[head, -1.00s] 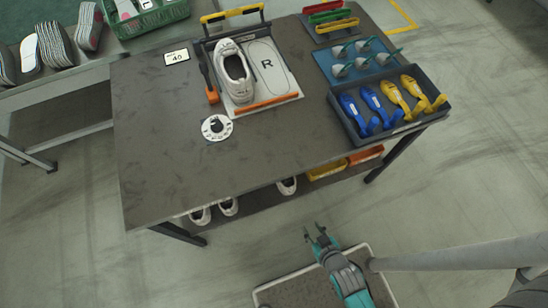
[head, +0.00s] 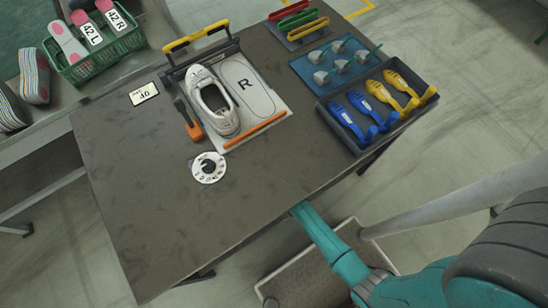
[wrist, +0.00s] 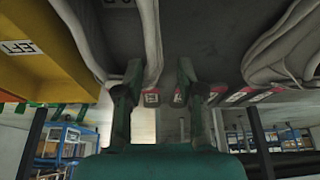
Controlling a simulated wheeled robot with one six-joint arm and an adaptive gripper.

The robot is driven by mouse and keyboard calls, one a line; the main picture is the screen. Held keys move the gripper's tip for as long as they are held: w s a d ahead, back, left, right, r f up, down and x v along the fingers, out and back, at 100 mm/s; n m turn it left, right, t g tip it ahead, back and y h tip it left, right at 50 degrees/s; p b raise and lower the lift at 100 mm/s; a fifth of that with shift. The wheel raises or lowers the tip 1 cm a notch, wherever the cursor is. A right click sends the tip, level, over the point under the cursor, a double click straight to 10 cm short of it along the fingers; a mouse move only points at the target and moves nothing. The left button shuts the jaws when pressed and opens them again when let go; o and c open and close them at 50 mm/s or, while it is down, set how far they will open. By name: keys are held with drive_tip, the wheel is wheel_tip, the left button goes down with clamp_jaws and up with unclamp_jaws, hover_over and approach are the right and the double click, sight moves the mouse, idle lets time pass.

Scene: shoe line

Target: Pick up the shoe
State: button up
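A white shoe (head: 215,104) lies on the left half of a board (head: 270,130) on the table, beside an outline marked R. In the wrist view, my gripper (wrist: 159,75) has its two fingers apart, with nothing clearly held between them. The wrist view seems upside down. In the head view my forearm runs to the table's front edge, and the gripper is hidden below it.
The table (head: 130,200) also holds a white dial (head: 208,167), an orange-handled tool (head: 190,125), a size card (head: 143,93), a tray of blue and yellow pieces (head: 335,128) and a blue mat (head: 305,70). A yellow bin (wrist: 30,65) is at the left in the wrist view.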

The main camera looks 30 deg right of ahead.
drive_tip(key=shift+x, duration=3.2)
drive_tip(key=shift+d, duration=0.15)
clamp_jaws()
